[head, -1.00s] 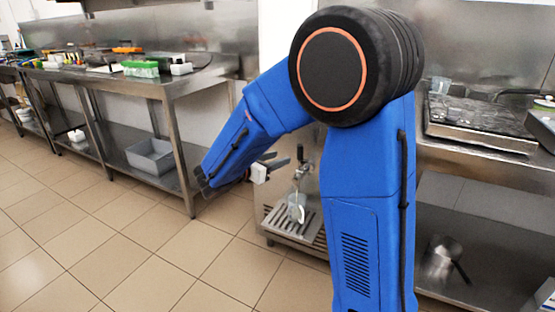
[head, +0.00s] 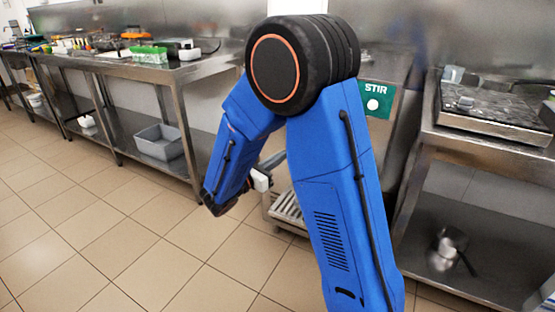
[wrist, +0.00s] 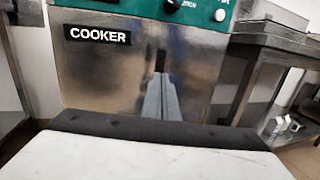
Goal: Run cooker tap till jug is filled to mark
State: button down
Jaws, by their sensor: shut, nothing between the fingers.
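The cooker (wrist: 100,75) fills the wrist view, a steel front with a black COOKER label. My gripper (wrist: 163,80) is shut and empty, its fingers together and pointing at the cooker's front. A narrow dark upright piece (wrist: 160,60) shows just beyond the fingertips. It may be the tap's lever, and I cannot tell whether the fingers touch it. In the head view my gripper (head: 278,160) is partly hidden by my arm, near the cooker's slatted drip tray (head: 284,207). The jug and tap spout are hidden now, so the water level cannot be seen.
A green panel marked STIR (head: 376,100) with a white button is on the machine behind my arm. A steel bench (head: 185,78) with a grey bin (head: 158,141) on its lower shelf stands at left. Another steel bench (head: 480,150) is at right. The tiled floor in front is clear.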

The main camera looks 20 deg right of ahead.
jog(key=x, duration=1)
jog(key=shift+d, duration=0.15)
jog(key=shift+w+d, duration=0.1)
jog(key=shift+w+d+r, duration=0.4)
jog(key=shift+w+d, duration=0.05)
jog(key=shift+d, duration=0.1)
jog(key=shift+a, duration=0.1)
jog(key=r+v, duration=0.1)
jog(key=v, duration=1.3)
jog(key=shift+s, duration=0.15)
